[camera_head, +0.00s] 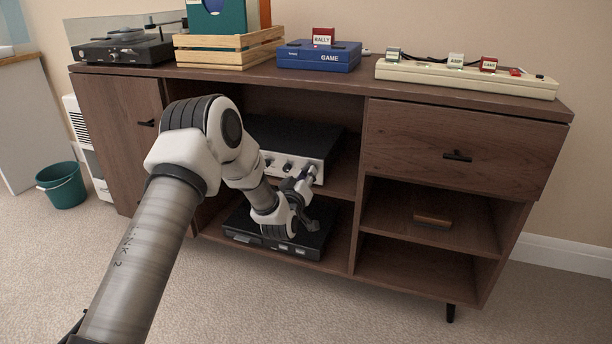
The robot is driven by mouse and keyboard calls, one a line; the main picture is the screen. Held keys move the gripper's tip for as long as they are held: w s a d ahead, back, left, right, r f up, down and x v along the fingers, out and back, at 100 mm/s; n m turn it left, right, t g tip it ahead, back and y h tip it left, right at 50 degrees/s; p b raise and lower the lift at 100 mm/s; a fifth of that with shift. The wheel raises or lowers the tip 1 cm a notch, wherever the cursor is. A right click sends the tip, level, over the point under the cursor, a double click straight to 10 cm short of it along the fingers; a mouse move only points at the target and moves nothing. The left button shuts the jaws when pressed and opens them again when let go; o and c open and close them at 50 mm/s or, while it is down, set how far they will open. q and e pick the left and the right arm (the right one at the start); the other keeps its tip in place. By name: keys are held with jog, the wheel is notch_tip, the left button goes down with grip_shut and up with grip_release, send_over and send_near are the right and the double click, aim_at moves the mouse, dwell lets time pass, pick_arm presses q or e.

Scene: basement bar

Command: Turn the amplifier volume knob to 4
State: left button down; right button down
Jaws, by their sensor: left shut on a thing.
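The amplifier (312,143) is a black box with a silver front, on the middle shelf of the wooden cabinet. Small dark knobs (287,166) show on its front, left of my gripper. My left arm reaches in from the left, and my left gripper (309,174) is at the right part of the amplifier's front. It is shut on a knob there, which its fingers mostly hide. The number the knob points to is too small and covered to read. My right gripper is out of view.
A black deck (278,240) lies on the shelf below the amplifier, partly behind my arm. A green bucket (63,186) stands at left.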

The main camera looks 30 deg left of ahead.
pick_arm(q)
jog(key=shift+m+t+h+p, duration=0.3)
jog(key=shift+m+t+p, duration=0.2)
jog(key=shift+m+p, duration=7.7)
jog(key=shift+m+b, duration=0.65)
jog(key=shift+m, duration=0.25)
jog(key=c, duration=0.9)
grip_release()
jog(key=shift+f, duration=0.1)
